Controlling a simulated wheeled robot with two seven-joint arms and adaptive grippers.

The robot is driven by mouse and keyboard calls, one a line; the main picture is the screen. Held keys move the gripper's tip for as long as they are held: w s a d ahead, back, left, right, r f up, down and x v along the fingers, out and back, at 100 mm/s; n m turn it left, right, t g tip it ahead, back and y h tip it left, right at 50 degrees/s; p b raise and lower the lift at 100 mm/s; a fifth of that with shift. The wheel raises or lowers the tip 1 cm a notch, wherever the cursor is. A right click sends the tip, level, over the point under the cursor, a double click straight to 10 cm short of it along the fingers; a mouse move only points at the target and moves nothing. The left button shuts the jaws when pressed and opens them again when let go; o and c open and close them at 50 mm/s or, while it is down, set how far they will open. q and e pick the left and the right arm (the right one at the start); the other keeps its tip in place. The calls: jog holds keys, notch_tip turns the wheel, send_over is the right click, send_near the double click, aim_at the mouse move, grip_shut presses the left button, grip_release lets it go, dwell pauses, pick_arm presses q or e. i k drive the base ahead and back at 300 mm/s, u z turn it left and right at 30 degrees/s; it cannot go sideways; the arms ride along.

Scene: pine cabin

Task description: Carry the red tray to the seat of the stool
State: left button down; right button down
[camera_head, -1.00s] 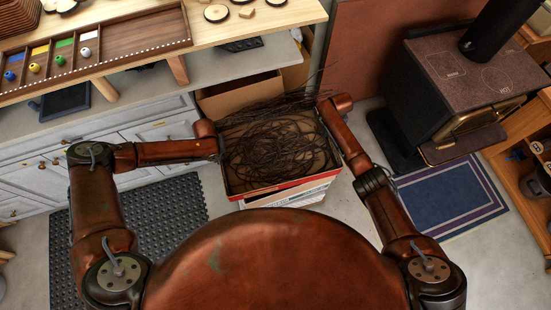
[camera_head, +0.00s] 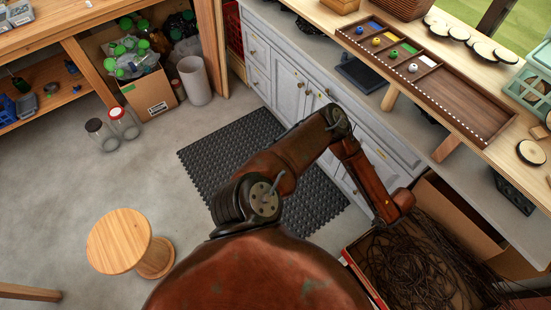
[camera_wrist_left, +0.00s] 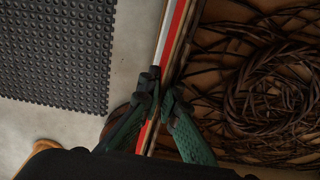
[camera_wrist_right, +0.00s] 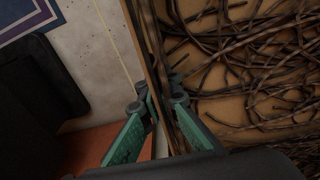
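The red tray (camera_head: 362,283) is at the lower right of the head view, cut off by the frame edge, and holds a heap of dark twigs or vines (camera_head: 425,265). My left gripper (camera_wrist_left: 158,88) is closed over the tray's red and white wall (camera_wrist_left: 172,40), one finger on each side. My right gripper (camera_wrist_right: 160,103) is closed over another tray wall (camera_wrist_right: 153,50); my right arm is outside the head view. The round wooden stool (camera_head: 118,240) stands at the lower left, its seat bare.
A black rubber mat (camera_head: 235,150) lies between stool and drawers (camera_head: 285,75). Two jars (camera_head: 112,130), a bin (camera_head: 195,80) and a box of bottles (camera_head: 150,90) stand at the back left. An open cardboard box (camera_head: 460,220) adjoins the tray. Floor around the stool is mostly clear.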

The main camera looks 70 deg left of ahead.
aim_at(119, 240)
jog(key=k, duration=0.5)
jog(key=u, duration=1.9)
jog(key=i, duration=0.55)
jog(key=u, duration=2.75)
